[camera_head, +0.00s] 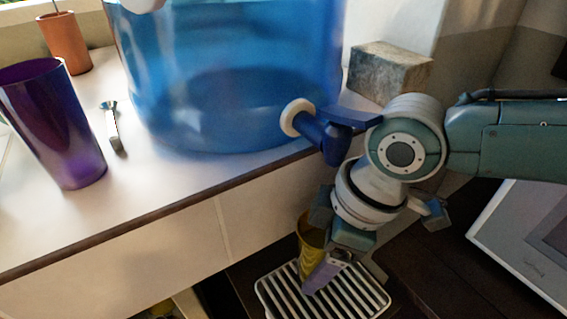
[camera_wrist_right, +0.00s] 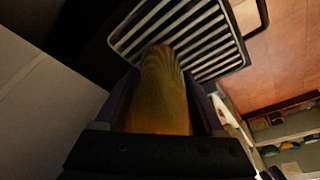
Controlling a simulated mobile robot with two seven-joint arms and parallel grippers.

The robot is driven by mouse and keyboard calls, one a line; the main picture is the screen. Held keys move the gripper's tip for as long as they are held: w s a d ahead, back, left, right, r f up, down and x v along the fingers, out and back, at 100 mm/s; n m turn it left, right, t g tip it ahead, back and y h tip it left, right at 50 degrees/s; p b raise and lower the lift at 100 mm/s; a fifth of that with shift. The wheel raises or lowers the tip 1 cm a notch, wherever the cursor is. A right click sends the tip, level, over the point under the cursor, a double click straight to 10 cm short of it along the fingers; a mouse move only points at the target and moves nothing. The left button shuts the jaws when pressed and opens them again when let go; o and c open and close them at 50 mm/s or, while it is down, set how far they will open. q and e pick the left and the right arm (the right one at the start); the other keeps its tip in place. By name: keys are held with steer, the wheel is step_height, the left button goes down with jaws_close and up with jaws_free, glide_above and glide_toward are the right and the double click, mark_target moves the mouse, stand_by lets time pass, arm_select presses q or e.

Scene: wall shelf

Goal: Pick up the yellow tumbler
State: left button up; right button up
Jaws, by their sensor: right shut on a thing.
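The yellow tumbler (camera_head: 310,237) is below the counter's front edge at lower middle in the head view, partly hidden by my right gripper (camera_head: 320,274). In the right wrist view the tumbler (camera_wrist_right: 160,95) lies between the two fingers of the right gripper (camera_wrist_right: 161,100), which is shut on it. Its far end overlaps a slatted rack (camera_wrist_right: 210,57) in that view. I cannot tell whether the tumbler touches the rack. My left gripper is not in view.
On the white counter (camera_head: 190,190) stand a large blue water jug (camera_head: 230,80) with a tap, a purple cup (camera_head: 55,125), an orange pot (camera_head: 68,43), a small metal tool (camera_head: 112,125) and a stone block (camera_head: 390,70). A pale framed panel (camera_head: 520,245) is at right.

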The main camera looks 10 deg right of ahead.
jaws_close()
steer(key=shift+r, duration=0.1)
